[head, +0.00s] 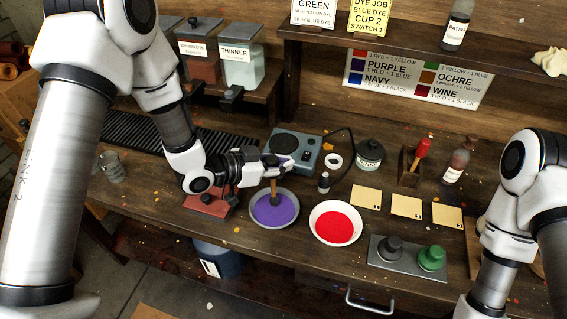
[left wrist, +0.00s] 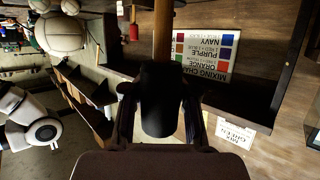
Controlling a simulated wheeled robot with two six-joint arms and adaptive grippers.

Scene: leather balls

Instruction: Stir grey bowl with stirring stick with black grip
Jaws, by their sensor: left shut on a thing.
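The grey bowl (head: 275,227) stands near the middle of the bench and holds purple liquid (head: 276,211). My left gripper (head: 275,166) is above its far side, shut on the stirring stick. The stick's wooden shaft (head: 273,190) points down, and its lower end appears to be in the purple liquid. In the left wrist view the stick's black grip (left wrist: 162,95) sits between my fingers, with the wooden shaft (left wrist: 162,35) beyond it. My right arm is at the right of the head view, but its gripper is out of frame.
A white bowl (head: 335,242) of red liquid stands just right of the grey bowl. A grey-blue hot plate (head: 306,153) stands behind. Yellow cards (head: 406,206), a tray with black and green weights (head: 400,268) and a dark jar (head: 369,157) are to the right.

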